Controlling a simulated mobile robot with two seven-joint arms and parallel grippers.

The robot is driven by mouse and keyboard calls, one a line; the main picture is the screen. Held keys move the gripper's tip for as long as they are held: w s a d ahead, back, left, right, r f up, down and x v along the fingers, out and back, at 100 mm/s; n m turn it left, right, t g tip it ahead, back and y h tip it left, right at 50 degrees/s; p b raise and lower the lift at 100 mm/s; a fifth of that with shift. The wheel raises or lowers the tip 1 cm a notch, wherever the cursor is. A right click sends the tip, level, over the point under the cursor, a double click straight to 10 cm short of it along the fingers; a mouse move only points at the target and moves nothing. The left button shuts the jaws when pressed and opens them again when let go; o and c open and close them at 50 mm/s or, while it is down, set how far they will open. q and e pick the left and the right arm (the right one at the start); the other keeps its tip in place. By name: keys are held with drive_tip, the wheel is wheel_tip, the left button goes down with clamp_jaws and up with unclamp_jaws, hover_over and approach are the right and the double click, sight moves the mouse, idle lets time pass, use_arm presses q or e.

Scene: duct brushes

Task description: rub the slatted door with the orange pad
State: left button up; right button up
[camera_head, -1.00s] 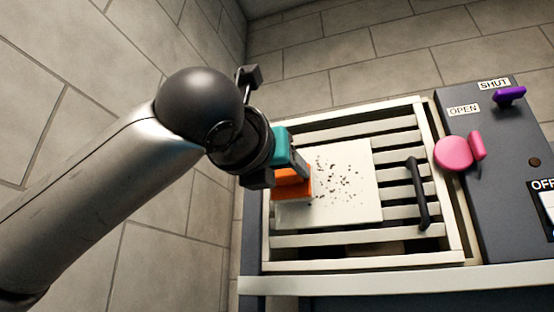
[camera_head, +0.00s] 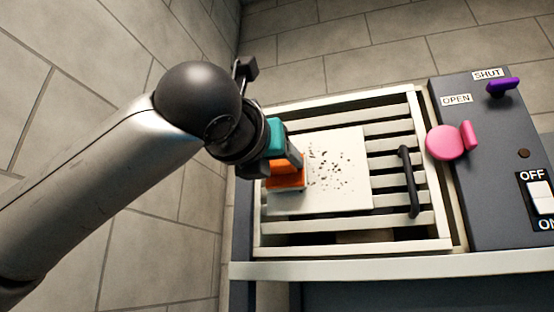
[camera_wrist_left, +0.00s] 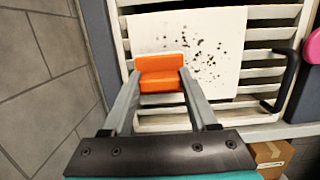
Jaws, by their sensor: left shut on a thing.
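The slatted door (camera_head: 395,200) has pale slats in a cream frame and a black bar handle (camera_head: 410,182) on its right. A white panel (camera_head: 345,195) with dark specks covers its middle and left; it also shows in the left wrist view (camera_wrist_left: 220,22). My left gripper (camera_head: 287,165) is shut on the orange pad (camera_head: 287,177). In the left wrist view the pad (camera_wrist_left: 160,72) sits between the two grey fingers, over the panel's lower left, left of most specks. Whether the pad touches the panel I cannot tell. My right gripper is not in view.
Right of the door stands a dark panel (camera_head: 480,200) with a pink knob (camera_head: 447,143), a purple lever (camera_head: 503,87) by the SHUT label, and an OFF/ON switch (camera_head: 541,195). A pale ledge (camera_head: 400,262) runs below. A cardboard box (camera_wrist_left: 271,155) sits lower right. A tiled wall is on the left.

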use_arm(q)
drive_tip(key=shift+p+x, duration=0.55)
drive_tip(key=shift+x, duration=0.25)
drive_tip(key=shift+f, duration=0.1)
